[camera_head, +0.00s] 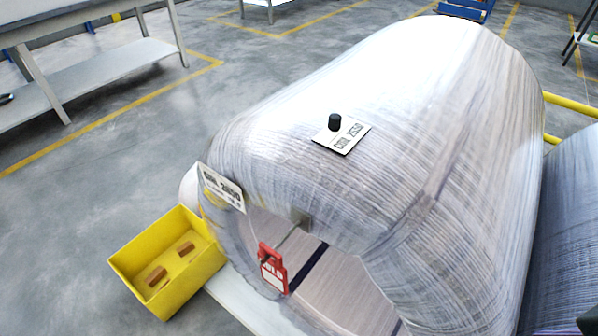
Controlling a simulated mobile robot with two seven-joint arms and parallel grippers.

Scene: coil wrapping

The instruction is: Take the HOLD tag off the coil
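The red HOLD tag (264,252) with a white face hangs at the open eye of the large wrapped coil (430,120). A thin rod runs from the tag up to a small grey metal block (301,217) on the coil's front rim. How the tag is fixed to the rod is too small to tell. A white label plate with a black knob (335,122) lies on top of the coil. Another label plate (222,188) is on its front left edge. Neither of my grippers can be made out.
A yellow bin (148,250) with two brown blocks stands left of the coil's front. A grey workbench (110,75) is at the back left. Another wrapped coil (565,240) is close on the right, with an unclear dark piece in the corner. Floor at left is clear.

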